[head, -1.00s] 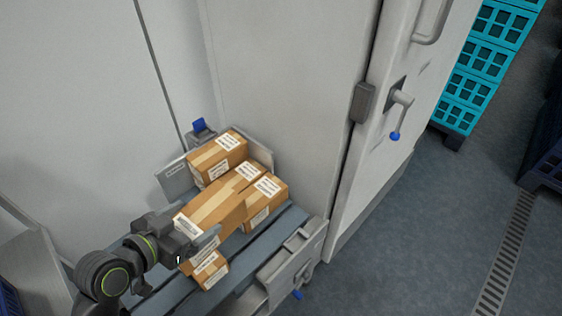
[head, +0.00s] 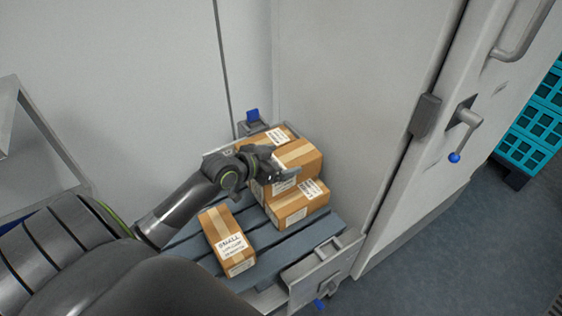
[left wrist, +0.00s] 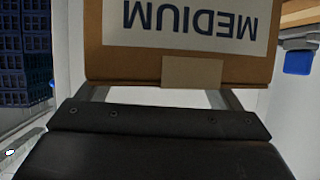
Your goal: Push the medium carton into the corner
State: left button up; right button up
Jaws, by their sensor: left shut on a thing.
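The medium carton (head: 300,155) is brown with a pale tape strip. In the left wrist view its side (left wrist: 130,65) fills the top, with an upside-down MEDIUM label. My left gripper (head: 284,178) is shut on this carton at its near side. The carton is at the back of the slatted platform, close to the grey wall panel. Another carton (head: 272,137) is just behind it, partly hidden, and one more (head: 298,205) is in front of it. Whether the held carton touches them or the platform cannot be told. My right gripper is out of view.
A carton labelled SMALL (head: 228,240) stands apart at the platform's near left. Bare slats (head: 262,237) show between it and the others. A metal bracket with a blue knob (head: 252,115) stands behind.

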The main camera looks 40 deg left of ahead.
pick_arm(q)
jog(key=shift+f+b, duration=3.3)
jog(key=shift+f, duration=0.35)
jog(key=shift+f, duration=0.15)
jog(key=shift+c, duration=0.2)
jog(key=o, duration=1.9)
jog(key=shift+s+f, duration=0.1)
jog(key=shift+f, duration=0.05)
jog(key=p+v, duration=0.5)
jog(key=v, duration=1.2)
jog(key=shift+s+r, duration=0.15)
jog(key=shift+r, duration=0.1)
